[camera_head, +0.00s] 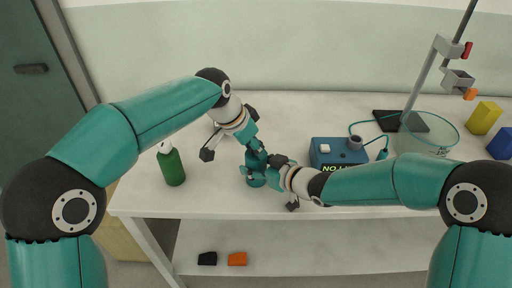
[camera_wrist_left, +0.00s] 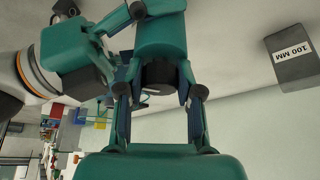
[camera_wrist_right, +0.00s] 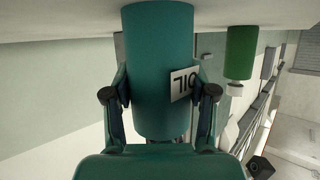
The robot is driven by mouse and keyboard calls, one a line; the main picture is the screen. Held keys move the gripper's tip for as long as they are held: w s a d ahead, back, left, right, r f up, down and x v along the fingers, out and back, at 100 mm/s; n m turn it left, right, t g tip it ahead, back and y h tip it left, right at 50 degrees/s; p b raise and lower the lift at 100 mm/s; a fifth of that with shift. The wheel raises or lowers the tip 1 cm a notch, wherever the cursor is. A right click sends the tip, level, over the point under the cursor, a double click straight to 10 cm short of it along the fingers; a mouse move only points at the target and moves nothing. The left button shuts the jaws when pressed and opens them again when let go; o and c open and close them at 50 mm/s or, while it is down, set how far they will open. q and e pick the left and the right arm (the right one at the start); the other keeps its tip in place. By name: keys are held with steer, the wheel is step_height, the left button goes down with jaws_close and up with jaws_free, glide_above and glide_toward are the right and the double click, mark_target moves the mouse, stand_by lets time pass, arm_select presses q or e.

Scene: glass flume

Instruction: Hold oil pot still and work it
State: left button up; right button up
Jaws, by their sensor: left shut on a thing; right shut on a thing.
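The teal oil pot (camera_head: 256,182) stands on the white table near its front left, mostly covered by my grippers in the head view. My left gripper (camera_head: 255,150) comes down from above and is shut on the pot's upper part. In the left wrist view the pot (camera_wrist_left: 160,38) shows between its fingers (camera_wrist_left: 160,105). My right gripper (camera_head: 270,174) reaches in from the right and is shut on the pot's body. In the right wrist view the pot (camera_wrist_right: 157,60) is a teal cylinder with a white OIL label, between the fingers (camera_wrist_right: 160,110).
A green bottle (camera_head: 172,167) stands left of the pot. A blue box (camera_head: 338,157) is behind my right forearm, with a glass vessel (camera_head: 430,132) and stand (camera_head: 400,121) further right.

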arm_select(q)
steer(key=n, duration=0.2)
steer(key=n+t+y, duration=0.1)
steer(key=n, duration=0.1)
steer(key=shift+d+y, duration=0.1)
steer(key=shift+y, duration=0.2)
steer(key=n, duration=0.2)
steer(key=n+y, duration=0.1)
steer(key=n, duration=0.1)
steer(key=shift+s+t+y, duration=0.1)
steer(key=shift+t+y, duration=0.2)
steer(key=shift+t, duration=0.1)
steer(key=o, duration=0.7)
steer(key=m+g+h, duration=0.1)
steer(key=m+h, duration=0.1)
steer(key=m, duration=0.3)
steer(key=m+h, duration=0.1)
steer(key=m, duration=0.1)
steer(key=m+g, duration=0.1)
steer(key=m, duration=0.2)
steer(key=shift+w+g+h, duration=0.2)
steer(key=shift+g+h, duration=0.1)
steer(key=shift+h, duration=0.1)
